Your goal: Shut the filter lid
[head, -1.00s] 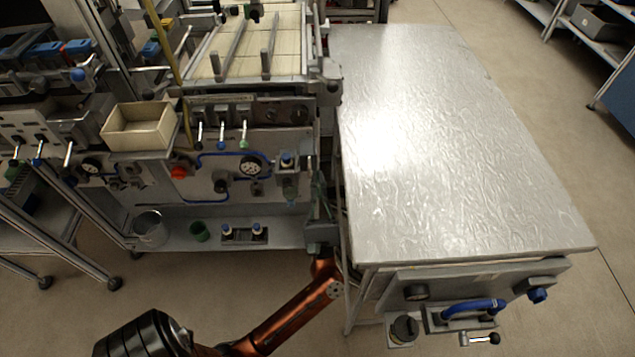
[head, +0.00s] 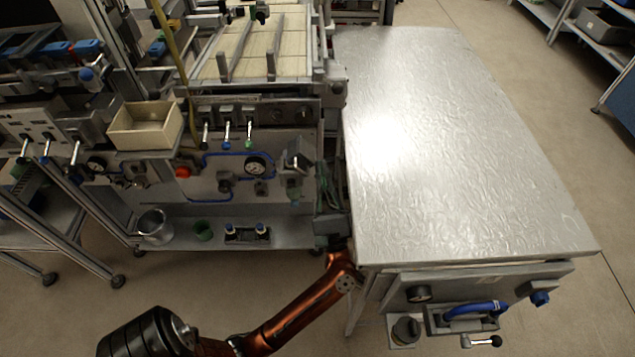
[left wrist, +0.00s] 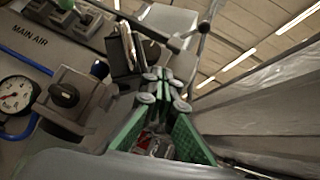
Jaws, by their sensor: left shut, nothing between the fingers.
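The filter unit (head: 295,185) is on the right end of the grey panel. Its lid (head: 298,158) is a small grey plate, standing tilted and partly open. In the left wrist view the lid (left wrist: 124,52) is a dark plate with pale edges, just left of and beyond my fingertips; I cannot tell if they touch it. My left gripper (head: 323,172) is beside the filter at its right, between panel and metal table. In the left wrist view the green-padded fingers of the left gripper (left wrist: 163,82) meet at the tips, shut and empty. My right gripper is out of view.
The large metal table (head: 450,150) stands close at the right, leaving a narrow gap for my arm. A pressure gauge (head: 256,165) and a black knob (left wrist: 65,95) are left of the filter. A cream bin (head: 146,125) sits further left.

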